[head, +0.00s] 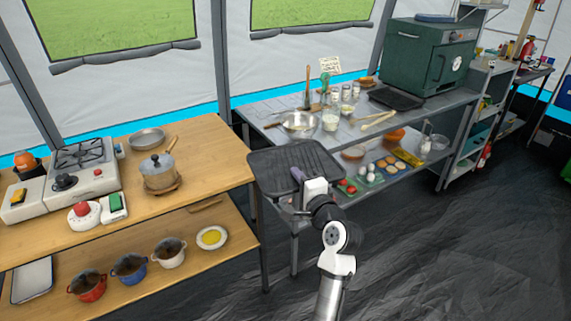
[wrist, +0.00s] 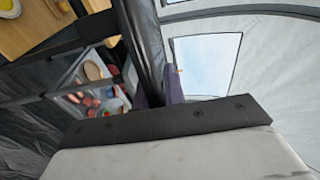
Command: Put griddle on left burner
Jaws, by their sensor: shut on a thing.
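The dark ridged griddle (head: 292,160) is held up in front of the gap between the wooden table and the metal table. My gripper (head: 299,178) is shut on the griddle's near edge. In the wrist view, the griddle (wrist: 144,40) shows as a dark, edge-on slab between my purple fingertips (wrist: 158,92). A white gas stove (head: 112,183) stands at the far left on the wooden table. Its black burner grate (head: 82,152) is bare. The head view does not show clearly whether there is a second burner to its left.
On the wooden table (head: 225,150), a lidded pot (head: 158,172), a grey pan (head: 147,138) and a red-topped white item (head: 84,214) stand near the stove. Several small pots sit on its lower shelf. The metal table (head: 260,108) at right holds bowls, jars and a dark green oven (head: 428,55).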

